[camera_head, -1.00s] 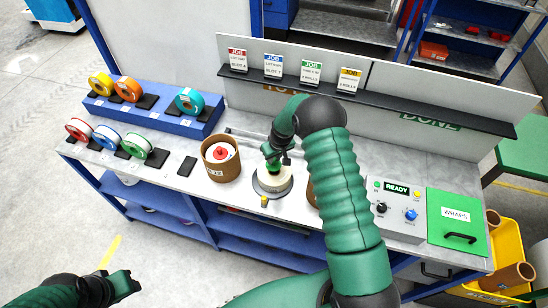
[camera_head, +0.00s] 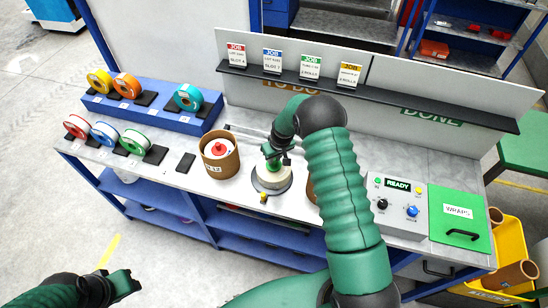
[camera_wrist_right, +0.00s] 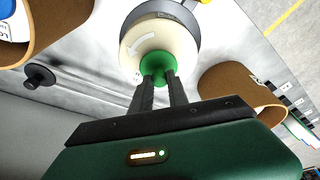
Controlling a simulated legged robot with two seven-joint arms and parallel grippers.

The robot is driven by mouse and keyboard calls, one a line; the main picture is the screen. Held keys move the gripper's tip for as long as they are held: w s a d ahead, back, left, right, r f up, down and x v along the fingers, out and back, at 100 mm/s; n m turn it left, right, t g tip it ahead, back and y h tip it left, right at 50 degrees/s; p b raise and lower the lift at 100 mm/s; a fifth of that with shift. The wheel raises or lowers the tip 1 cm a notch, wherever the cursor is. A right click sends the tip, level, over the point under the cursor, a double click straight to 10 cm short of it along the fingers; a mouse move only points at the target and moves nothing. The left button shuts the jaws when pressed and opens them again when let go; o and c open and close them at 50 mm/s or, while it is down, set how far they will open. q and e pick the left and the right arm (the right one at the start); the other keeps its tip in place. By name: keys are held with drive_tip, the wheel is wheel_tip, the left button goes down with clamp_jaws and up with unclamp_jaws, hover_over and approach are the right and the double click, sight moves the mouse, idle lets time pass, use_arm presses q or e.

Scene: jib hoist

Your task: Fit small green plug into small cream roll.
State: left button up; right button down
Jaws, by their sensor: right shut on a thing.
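The small cream roll (camera_head: 272,178) stands on a round grey base on the bench. It also shows in the right wrist view (camera_wrist_right: 135,45), with a white curved arrow on its face. My right gripper (camera_head: 274,155) is above the roll. It is shut on the small green plug (camera_wrist_right: 158,66), which sits at the middle of the roll's face. I cannot tell how deep the plug is in the roll. My left gripper (camera_head: 128,284) is low at the left, away from the bench, with its fingers apart and empty.
A brown tub (camera_head: 220,166) with a red-centred white roll stands left of the base. Another brown tub is partly hidden behind my right arm. Coloured tape rolls sit at the bench's left. A control box (camera_head: 397,209) reading READY and a green WRAPS panel (camera_head: 460,218) are at the right.

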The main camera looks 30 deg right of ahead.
drive_tip(key=shift+f+b, duration=0.3)
idle(0.4)
drive_tip(key=shift+f+b, duration=0.3)
drive_tip(key=shift+w, duration=0.1)
drive_tip(key=c, duration=1.2)
unclamp_jaws()
drive_tip(key=b+v, duration=0.4)
drive_tip(key=v, duration=1.2)
drive_tip(key=shift+r, duration=0.35)
